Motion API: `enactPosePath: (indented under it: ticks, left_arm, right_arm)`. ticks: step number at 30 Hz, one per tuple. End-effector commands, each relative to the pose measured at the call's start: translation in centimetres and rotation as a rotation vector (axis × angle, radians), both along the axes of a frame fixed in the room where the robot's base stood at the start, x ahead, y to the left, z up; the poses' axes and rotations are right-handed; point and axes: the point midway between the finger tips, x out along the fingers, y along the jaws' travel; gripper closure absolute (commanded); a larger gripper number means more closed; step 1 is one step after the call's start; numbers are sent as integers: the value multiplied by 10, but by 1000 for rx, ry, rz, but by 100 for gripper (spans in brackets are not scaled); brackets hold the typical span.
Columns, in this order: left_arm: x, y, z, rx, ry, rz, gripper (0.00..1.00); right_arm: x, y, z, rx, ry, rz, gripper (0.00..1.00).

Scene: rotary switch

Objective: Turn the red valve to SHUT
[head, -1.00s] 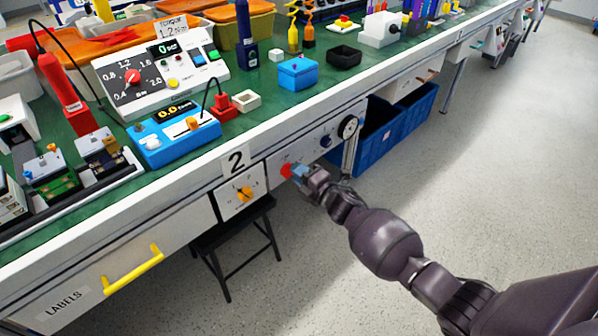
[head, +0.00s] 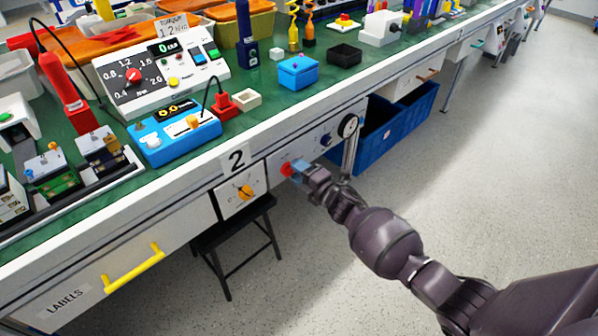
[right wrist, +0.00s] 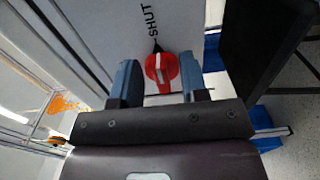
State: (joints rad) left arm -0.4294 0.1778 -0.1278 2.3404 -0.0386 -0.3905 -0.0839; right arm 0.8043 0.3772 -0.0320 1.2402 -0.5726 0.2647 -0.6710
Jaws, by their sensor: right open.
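The red valve (head: 286,169) is a round knob on the white panel below the bench edge. In the right wrist view the red valve (right wrist: 160,67) has a pale line along its grip, and the black word SHUT (right wrist: 149,20) is printed beside it. My right gripper (head: 301,170) is at the valve in the head view and partly covers the panel. In the right wrist view my right gripper (right wrist: 159,80) is open, with one blue finger on each side of the valve. I cannot tell whether the fingers touch it. My left gripper is not in view.
The panel also holds a dark blue knob (head: 326,140) and a round gauge (head: 348,126). An orange rotary switch (head: 244,192) is left of the valve. A black stool (head: 240,245) stands below, and blue bins (head: 385,140) stand right of the panel.

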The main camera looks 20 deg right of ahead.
Motion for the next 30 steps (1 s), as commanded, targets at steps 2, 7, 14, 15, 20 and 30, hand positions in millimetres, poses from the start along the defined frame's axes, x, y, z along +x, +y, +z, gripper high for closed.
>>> enactPosePath:
  ticks: [2, 7, 14, 15, 20, 30]
  left_arm:
    - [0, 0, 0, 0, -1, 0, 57]
    - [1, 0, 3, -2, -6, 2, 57]
    - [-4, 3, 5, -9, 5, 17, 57]
    - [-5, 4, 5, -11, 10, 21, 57]
    - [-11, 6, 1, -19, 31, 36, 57]
    - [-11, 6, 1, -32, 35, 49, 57]
  right_arm:
    - [0, 0, 0, 0, 0, 0, 60]
    - [-8, -3, 2, 0, -2, 0, 60]
    - [-40, -15, 5, -1, -4, -1, 60]
    - [-46, -17, 5, -1, -4, 0, 60]
    - [-71, -26, 4, 0, -4, -1, 60]
    - [-100, -37, 1, 0, -1, -1, 60]
